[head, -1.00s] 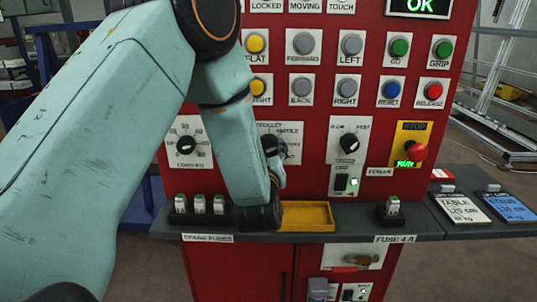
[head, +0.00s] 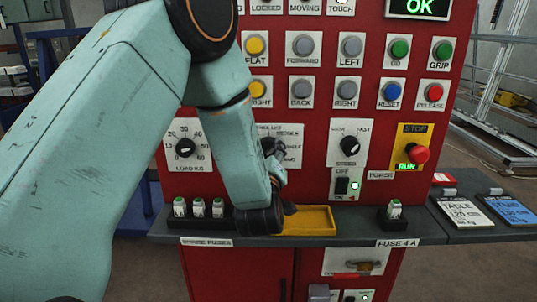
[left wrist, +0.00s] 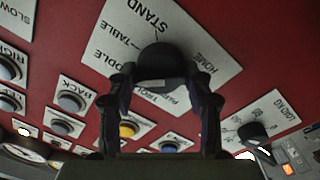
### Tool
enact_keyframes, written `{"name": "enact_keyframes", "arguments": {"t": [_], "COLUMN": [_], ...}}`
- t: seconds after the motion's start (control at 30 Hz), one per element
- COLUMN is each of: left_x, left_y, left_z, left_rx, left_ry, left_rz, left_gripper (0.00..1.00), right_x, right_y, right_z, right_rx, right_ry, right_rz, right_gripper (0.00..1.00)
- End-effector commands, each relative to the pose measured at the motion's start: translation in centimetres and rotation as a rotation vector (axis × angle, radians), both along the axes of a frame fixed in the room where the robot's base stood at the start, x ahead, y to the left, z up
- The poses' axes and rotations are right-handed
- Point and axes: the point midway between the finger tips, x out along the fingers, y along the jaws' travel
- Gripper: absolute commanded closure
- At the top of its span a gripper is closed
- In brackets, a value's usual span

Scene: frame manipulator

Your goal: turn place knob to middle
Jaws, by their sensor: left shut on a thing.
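The place knob (left wrist: 162,62) is a dark round knob on a white label plate (left wrist: 112,32), seen in the left wrist view. The words STAND, TABLE and HOME can be read around it, and MIDDLE is partly cut off by a finger. My left gripper (left wrist: 161,84) has one finger on each side of the knob and is shut on it. I cannot tell which word the knob points to. In the head view my left gripper (head: 273,150) is at the plate and hides the knob. My right gripper is not in view.
The red panel (head: 312,180) carries several buttons, a load knob (head: 185,147), a speed knob (head: 349,145) and a red stop button (head: 419,154). Below, a grey shelf holds fuses and a yellow tray (head: 318,220), close under my left arm.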

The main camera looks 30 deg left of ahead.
Motion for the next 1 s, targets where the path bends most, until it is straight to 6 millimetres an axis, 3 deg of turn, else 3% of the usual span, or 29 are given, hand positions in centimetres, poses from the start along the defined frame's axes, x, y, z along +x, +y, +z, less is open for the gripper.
{"name": "enact_keyframes", "arguments": {"t": [0.1,0.13,0.37,0.73,1.0], "left_x": [0.1,0.1,0.1,-0.2,-3.6], "left_y": [0.1,0.1,0.1,-0.2,-2.3], "left_z": [0.4,0.4,0.2,0.0,-0.1], "left_rx": [0.002,0.002,0.002,0.002,0.006], "left_ry": [-0.011,-0.011,-0.005,0.0,0.002], "left_rz": [0.003,0.003,0.002,-0.001,-0.004], "left_gripper": [0.8,0.47,0.28,0.27,0.27], "right_x": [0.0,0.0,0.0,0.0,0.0], "right_y": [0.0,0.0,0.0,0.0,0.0], "right_z": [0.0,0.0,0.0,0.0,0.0], "right_rx": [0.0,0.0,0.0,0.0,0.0], "right_ry": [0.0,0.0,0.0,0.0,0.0], "right_rz": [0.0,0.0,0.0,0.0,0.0], "right_gripper": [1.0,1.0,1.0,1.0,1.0]}}
